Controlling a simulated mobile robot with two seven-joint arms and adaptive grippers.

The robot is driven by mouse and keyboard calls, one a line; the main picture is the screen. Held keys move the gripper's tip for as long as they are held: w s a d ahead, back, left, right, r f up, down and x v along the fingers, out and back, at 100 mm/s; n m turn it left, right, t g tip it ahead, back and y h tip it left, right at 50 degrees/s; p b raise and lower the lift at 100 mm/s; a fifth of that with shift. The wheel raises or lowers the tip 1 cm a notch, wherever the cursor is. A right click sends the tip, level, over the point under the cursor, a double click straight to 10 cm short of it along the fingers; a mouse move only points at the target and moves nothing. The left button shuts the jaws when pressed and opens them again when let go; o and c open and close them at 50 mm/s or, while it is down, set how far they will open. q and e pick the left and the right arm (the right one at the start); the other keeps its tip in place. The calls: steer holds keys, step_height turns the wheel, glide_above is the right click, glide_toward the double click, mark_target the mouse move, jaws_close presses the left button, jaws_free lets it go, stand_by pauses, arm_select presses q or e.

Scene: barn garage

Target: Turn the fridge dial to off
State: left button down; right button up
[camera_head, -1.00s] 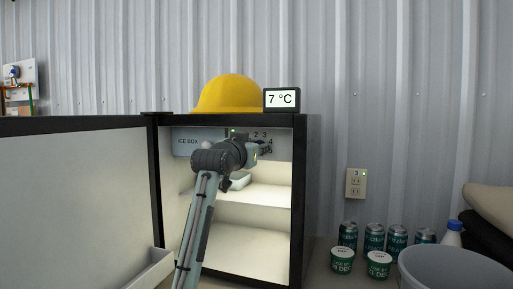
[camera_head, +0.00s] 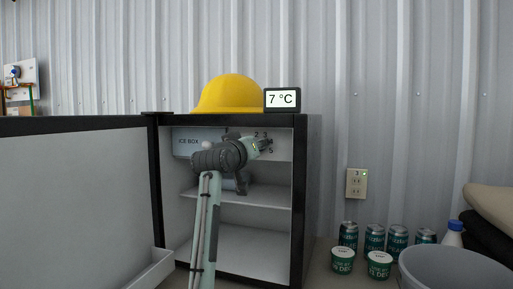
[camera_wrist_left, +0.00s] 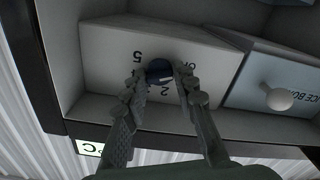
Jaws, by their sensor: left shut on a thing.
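The small fridge (camera_head: 299,225) stands open, with its door swung out to the left. Its dial (camera_wrist_left: 158,72) is a dark round knob on the pale panel (camera_wrist_left: 105,60) inside the top, with numbers printed around it. My left gripper (camera_head: 262,147) reaches into the top of the fridge and hides the dial in the head view. In the left wrist view, my left gripper (camera_wrist_left: 159,74) has its fingers closed on both sides of the dial. The display (camera_head: 283,99) on top of the fridge reads 7 °C. The fridge interior is unlit. My right gripper is not in view.
The ice box (camera_head: 187,142) with its white knob (camera_wrist_left: 279,98) is beside the dial panel. A shelf (camera_head: 262,195) lies below. A yellow hard hat (camera_head: 229,94) sits on top. Cans (camera_head: 374,238), tubs (camera_head: 379,265) and a grey bucket (camera_head: 450,272) stand to the right.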

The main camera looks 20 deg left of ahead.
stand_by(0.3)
arm_select(q)
steer(key=c, duration=1.2)
jaws_free()
steer(key=shift+s, duration=0.1)
steer(key=s, duration=1.1)
steer(key=shift+s+a, duration=0.2)
steer(key=shift+s, duration=0.2)
